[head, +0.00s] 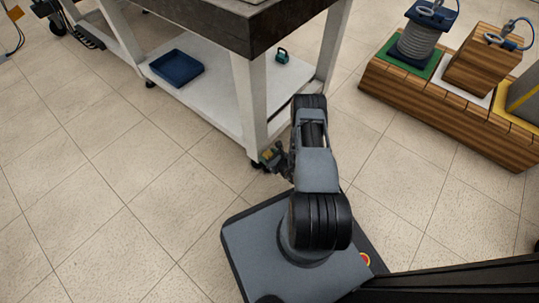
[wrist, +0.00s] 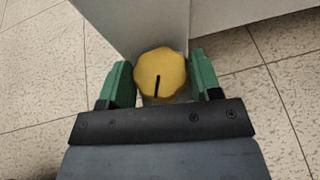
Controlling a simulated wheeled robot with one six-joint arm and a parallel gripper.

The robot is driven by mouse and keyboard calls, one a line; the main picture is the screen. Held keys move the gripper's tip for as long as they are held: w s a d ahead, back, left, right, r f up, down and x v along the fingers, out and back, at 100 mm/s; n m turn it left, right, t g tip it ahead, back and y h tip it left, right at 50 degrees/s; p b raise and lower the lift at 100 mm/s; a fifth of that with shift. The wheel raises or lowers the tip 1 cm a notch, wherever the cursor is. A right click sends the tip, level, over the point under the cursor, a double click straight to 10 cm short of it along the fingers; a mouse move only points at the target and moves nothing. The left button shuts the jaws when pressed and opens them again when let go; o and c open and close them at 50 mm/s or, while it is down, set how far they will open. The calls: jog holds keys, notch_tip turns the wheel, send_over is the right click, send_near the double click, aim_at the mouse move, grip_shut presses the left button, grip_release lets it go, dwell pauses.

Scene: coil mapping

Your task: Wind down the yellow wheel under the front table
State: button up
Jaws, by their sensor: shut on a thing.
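The yellow wheel (wrist: 160,73) is a scalloped knob with a black mark on its face, at the foot of a white table leg (wrist: 150,25) in the wrist view. My gripper (wrist: 158,80) has its green fingers on the left and right of the wheel and is shut on it. In the head view my gripper (head: 272,154) is low beside the front table's near leg (head: 248,105). The wheel is mostly hidden there by the gripper and arm.
The front table's dark top (head: 225,25) overhangs a white lower shelf (head: 205,95) with a blue tray (head: 177,67) and a small green object (head: 282,56). At right, a wooden stand (head: 440,115) holds a coil (head: 417,43) and a wooden block (head: 482,62).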

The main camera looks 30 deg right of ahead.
jog(key=shift+w, duration=0.1)
dwell(0.3)
jog(key=o, duration=0.7)
jog(key=shift+a, duration=0.1)
jog(key=shift+c, duration=0.2)
jog(key=shift+r+p, duration=0.45)
jog(key=shift+r, duration=0.1)
notch_tip(320, 180, up, 3)
jog(key=shift+r+p, duration=0.1)
jog(key=shift+p, duration=1.05)
jog(key=s+a+r+p, duration=0.2)
jog(key=s+r+p, duration=0.4)
jog(key=s, duration=0.7)
notch_tip(320, 180, up, 3)
jog(key=shift+s+a+f, duration=0.1)
jog(key=shift+s+a, duration=0.2)
jog(key=shift+s, duration=0.1)
